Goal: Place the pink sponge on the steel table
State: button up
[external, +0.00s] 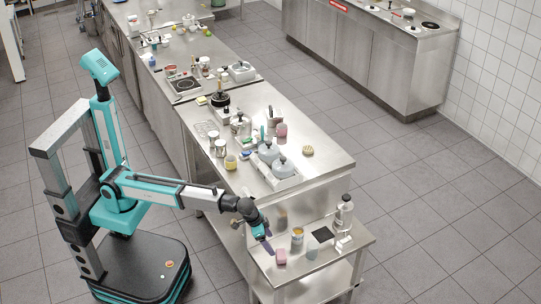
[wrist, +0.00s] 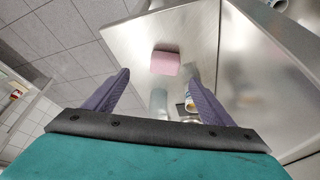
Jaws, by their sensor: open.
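The pink sponge (external: 281,257) rests on the small steel table (external: 300,278), close to its left edge. In the wrist view the pink sponge (wrist: 165,62) lies flat on the bare steel, beyond my fingertips and roughly between their lines. My gripper (external: 268,245) is above the left side of this table, just up and left of the sponge. In the wrist view my gripper (wrist: 158,82) has its two purple fingers spread wide with nothing between them. The sponge appears apart from both fingers.
A blue-grey cup (external: 312,250), a can (external: 297,237), a black square (external: 322,234) and a bottle (external: 344,212) stand or lie on the same table, right of the sponge. The long counter (external: 330,165) behind is crowded with pots and jars. The table's front is clear.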

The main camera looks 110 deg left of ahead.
jog(key=shift+a+r+p, duration=0.65)
jog(key=shift+r, duration=0.3)
jog(key=shift+f, duration=0.1)
send_near(281, 254)
jog(key=shift+x, duration=2.5)
jog(key=shift+a, duration=0.1)
jog(key=shift+x, duration=2.65)
jog(key=shift+s, duration=0.1)
jog(key=shift+c, duration=0.3)
jog(key=c, duration=1.2)
jog(key=shift+o, duration=0.2)
